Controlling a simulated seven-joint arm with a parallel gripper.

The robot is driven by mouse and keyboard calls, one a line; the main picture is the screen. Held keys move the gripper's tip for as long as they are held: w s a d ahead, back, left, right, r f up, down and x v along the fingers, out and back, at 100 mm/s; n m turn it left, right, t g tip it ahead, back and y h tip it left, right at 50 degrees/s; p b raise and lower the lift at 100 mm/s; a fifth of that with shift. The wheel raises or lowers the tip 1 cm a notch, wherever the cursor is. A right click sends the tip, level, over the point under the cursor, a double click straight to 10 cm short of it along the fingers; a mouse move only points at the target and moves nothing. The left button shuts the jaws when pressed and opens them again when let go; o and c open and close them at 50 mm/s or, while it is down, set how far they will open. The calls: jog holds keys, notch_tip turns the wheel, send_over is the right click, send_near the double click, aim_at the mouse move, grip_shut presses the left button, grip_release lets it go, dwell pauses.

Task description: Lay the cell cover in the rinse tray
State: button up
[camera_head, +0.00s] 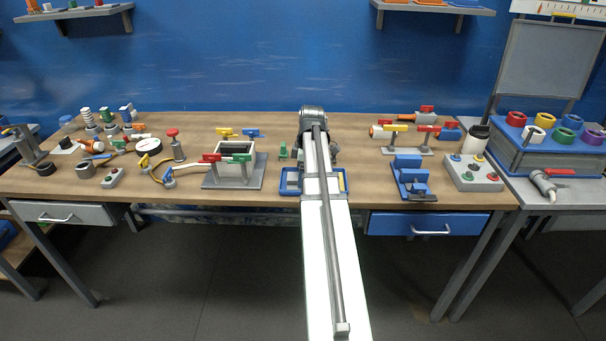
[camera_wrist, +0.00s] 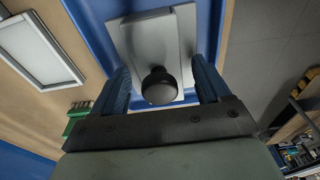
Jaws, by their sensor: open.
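The cell cover (camera_wrist: 154,40), a pale grey plate with a round black knob (camera_wrist: 159,86), shows in the wrist view. It lies within the blue walls of the rinse tray (camera_wrist: 92,28); whether it sits fully flat on the tray floor I cannot tell. My gripper (camera_wrist: 162,88) is open, its blue fingers on either side of the knob with a gap at each side. In the head view the rinse tray (camera_head: 291,182) is mostly behind my arm, and the cover and fingertips are hidden there.
A grey open-topped cell (camera_head: 232,166) with coloured handles stands left of the tray. A small green part (camera_wrist: 77,117) is near the tray. A pale framed panel (camera_wrist: 40,50) lies beside it. A blue fixture (camera_head: 411,180) stands to the right. Bare table lies between.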

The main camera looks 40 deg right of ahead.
notch_tip(320, 180, up, 12)
jog(key=s+d, duration=0.1)
dwell(0.5)
dwell(0.5)
